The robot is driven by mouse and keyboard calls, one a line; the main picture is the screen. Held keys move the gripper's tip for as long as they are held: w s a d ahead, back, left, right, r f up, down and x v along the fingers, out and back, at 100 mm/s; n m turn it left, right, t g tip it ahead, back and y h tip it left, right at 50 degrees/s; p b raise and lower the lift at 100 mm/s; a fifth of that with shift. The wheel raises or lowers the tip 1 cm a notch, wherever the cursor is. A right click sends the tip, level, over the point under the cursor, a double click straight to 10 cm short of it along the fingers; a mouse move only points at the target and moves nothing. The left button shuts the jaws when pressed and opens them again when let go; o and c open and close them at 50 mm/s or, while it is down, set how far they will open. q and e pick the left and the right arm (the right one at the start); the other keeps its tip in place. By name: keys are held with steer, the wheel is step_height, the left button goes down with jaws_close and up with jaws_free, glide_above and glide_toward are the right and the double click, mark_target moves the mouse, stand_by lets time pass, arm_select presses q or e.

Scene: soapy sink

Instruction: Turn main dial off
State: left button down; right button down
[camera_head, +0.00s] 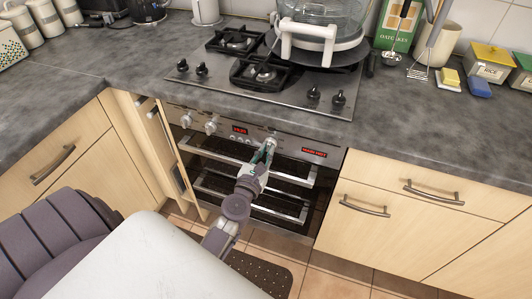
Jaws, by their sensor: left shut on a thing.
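The oven front panel (300,146) sits below the counter edge and carries several silver dials and two red displays. My left gripper (267,147) reaches up from below to the dial (272,140) between the two displays. It is shut on this dial, and its fingers hide part of it. The dial's exact turn cannot be told. Two more dials stand at the left, one at the far left (186,121) and one beside it (211,127). The right display (314,153) shows small red text that is hard to read. My right gripper is not in view.
The oven doors' silver handle bars (240,158) lie just below the panel. A narrow cabinet door (175,165) stands out at the left. A gas hob (262,75) with a clear steamer (318,30) is above. Drawer handles (365,206) stick out at the right.

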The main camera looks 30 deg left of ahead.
arm_select(q)
steer(key=shift+r+n, duration=0.1)
steer(key=shift+n, duration=0.6)
steer(key=c, duration=1.2)
jaws_free()
steer(key=shift+w, duration=0.1)
steer(key=v, duration=1.2)
